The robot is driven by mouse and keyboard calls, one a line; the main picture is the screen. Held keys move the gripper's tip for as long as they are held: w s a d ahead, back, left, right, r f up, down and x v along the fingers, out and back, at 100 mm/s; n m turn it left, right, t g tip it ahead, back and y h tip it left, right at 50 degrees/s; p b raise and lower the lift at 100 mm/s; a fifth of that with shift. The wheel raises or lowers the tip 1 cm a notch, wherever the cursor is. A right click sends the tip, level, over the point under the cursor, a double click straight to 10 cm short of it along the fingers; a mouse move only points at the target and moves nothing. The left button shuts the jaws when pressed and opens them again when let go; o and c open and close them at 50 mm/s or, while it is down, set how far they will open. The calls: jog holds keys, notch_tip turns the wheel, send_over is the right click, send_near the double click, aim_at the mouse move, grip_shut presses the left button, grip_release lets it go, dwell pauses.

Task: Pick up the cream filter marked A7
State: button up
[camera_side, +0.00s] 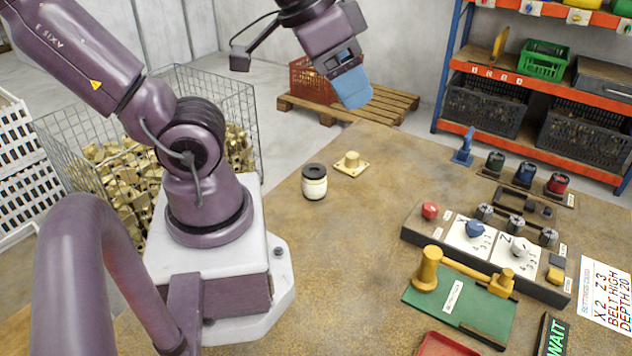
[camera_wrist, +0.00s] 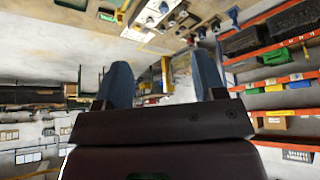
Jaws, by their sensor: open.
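A cream filter (camera_side: 314,185) with a black top stands upright on the brown worktable (camera_side: 345,230), near its back left part. The small print on its label is too small to read. My gripper (camera_side: 352,90) is high above the far edge of the table, behind and to the right of the filter, touching nothing. In the wrist view my two blue fingers (camera_wrist: 163,78) are spread apart with nothing held between them. I cannot make out the filter in the wrist view.
A control panel (camera_side: 480,250) and a green mat (camera_side: 465,302) with brass parts are at the right. A red tray (camera_side: 447,345) is at the front. Bare table surrounds the filter's front.

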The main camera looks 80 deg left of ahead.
jog(key=o, duration=0.4)
jog(key=shift+c, duration=0.2)
jog(key=m+g+y, duration=0.5)
jog(key=m+y, duration=1.3)
send_near(314, 173)
jog(key=shift+d+f, duration=0.55)
jog(key=shift+d, duration=0.25)
jog(key=shift+a+f+m, duration=0.15)
jog(key=shift+a+m, duration=0.1)
jog(key=shift+m, duration=0.05)
jog(key=a, duration=1.2)
jog(key=shift+w+a, duration=0.25)
jog(key=shift+w, duration=0.05)
